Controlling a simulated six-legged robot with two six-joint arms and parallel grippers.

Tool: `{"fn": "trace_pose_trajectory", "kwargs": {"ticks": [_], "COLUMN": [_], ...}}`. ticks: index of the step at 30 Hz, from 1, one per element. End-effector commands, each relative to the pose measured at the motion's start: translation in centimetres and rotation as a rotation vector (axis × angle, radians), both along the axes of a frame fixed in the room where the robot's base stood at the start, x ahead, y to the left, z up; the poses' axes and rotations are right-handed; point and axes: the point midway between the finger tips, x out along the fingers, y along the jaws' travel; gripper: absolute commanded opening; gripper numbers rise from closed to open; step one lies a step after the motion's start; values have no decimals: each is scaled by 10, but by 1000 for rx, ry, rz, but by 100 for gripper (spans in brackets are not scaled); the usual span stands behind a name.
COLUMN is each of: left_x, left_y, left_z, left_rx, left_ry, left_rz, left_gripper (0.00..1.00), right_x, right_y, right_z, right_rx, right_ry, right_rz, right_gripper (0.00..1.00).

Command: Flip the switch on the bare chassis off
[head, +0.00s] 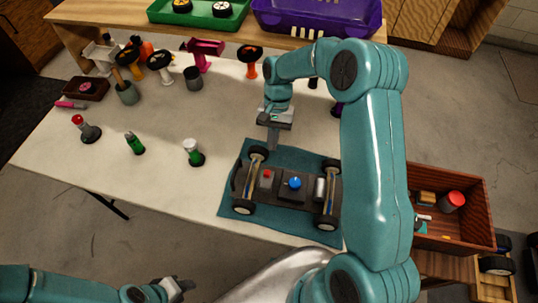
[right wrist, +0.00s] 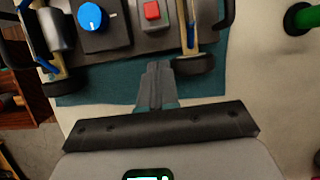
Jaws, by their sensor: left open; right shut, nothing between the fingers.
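The bare chassis (head: 278,198), dark with several black wheels, lies on a teal mat (head: 228,208) on the pale table. On its top are a small red switch (head: 267,173) and a blue knob (head: 295,184); both also show at the top of the right wrist view, the switch (right wrist: 152,10) and the knob (right wrist: 91,17). My right gripper (head: 272,146) is shut and empty, pointing down at the chassis's far edge. In the right wrist view its fingertips (right wrist: 158,66) appear just short of the red switch, apart from it. My left gripper (head: 182,287) is open and empty, low in front of the table.
Small bottles (head: 193,153) and a red-topped item (head: 86,128) stand left of the mat. Green (head: 215,22) and purple (head: 345,27) trays stand at the back. A wooden crate (head: 470,243) is at right.

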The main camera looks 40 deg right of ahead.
Motion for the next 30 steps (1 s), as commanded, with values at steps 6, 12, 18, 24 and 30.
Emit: {"fn": "trace_pose_trajectory", "kwargs": {"ticks": [6, 12, 18, 24, 30], "left_x": [0, 0, 0, 0, 0], "left_y": [0, 0, 0, 0, 0], "left_z": [11, 14, 14, 14, 13], "left_rx": [0, 0, 0, 0, 0], "left_ry": [0, 0, 0, 0, 0], "left_rz": [0, 0, 0, 0, 0], "left_gripper": [43, 43, 43, 43, 43], "right_x": [-17, -29, -30, -30, -30], "right_y": [20, 33, 35, 35, 35], "right_z": [-16, -18, -19, -19, -19], "right_rx": [1, 1, 0, 0, 0], "right_ry": [2, 1, -1, -1, 0], "right_rz": [3, 0, -1, 0, 0], "right_gripper": [0, 0, 0, 0, 0]}}
